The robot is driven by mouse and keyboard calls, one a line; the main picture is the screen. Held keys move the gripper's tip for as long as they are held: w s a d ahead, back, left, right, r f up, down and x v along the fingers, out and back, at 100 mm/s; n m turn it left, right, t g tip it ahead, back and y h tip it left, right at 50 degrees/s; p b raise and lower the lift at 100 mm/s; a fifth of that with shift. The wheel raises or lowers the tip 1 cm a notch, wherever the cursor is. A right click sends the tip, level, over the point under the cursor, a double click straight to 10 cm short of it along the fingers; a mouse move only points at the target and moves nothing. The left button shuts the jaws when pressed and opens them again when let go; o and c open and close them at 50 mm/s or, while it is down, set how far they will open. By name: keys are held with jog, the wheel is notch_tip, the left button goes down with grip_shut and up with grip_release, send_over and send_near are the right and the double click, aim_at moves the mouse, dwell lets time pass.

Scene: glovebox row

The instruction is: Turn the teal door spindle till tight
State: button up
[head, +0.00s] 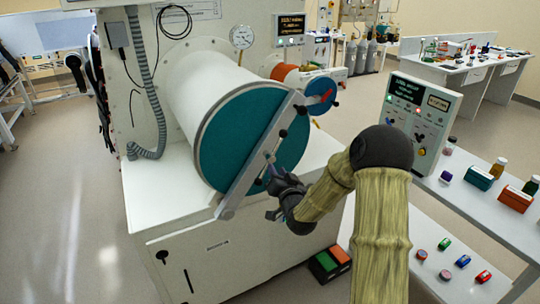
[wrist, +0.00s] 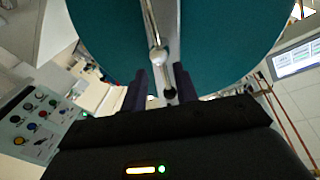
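The large teal round door (head: 237,135) closes the front of a white cylinder, with a grey bar (head: 240,180) running diagonally across it. The door's spindle (head: 270,157) sits at the middle of the bar and carries a thin metal cross handle with a dark knob (head: 283,133) at its upper end. My gripper (head: 268,180) is at the lower end of that handle. In the wrist view my gripper (wrist: 160,88) is open, with its fingers on either side of the handle's lower black knob (wrist: 170,95). The spindle hub (wrist: 158,56) lies just beyond the fingertips. Contact with the fingers is unclear.
A smaller blue door (head: 321,95) with a red knob is beside the teal one. A control panel (head: 418,115) stands on a white bench at right holding small boxes and jars. A red and green pedal (head: 330,263) is on the floor below.

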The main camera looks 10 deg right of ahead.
aim_at(271, 159)
jog(key=shift+w+a+p, duration=0.2)
jog(key=shift+w+p, duration=0.4)
jog(key=shift+w, duration=1.4)
jog(key=shift+w+a+p, duration=0.2)
jog(key=shift+w+p, duration=0.35)
jog(key=shift+w, duration=1.45)
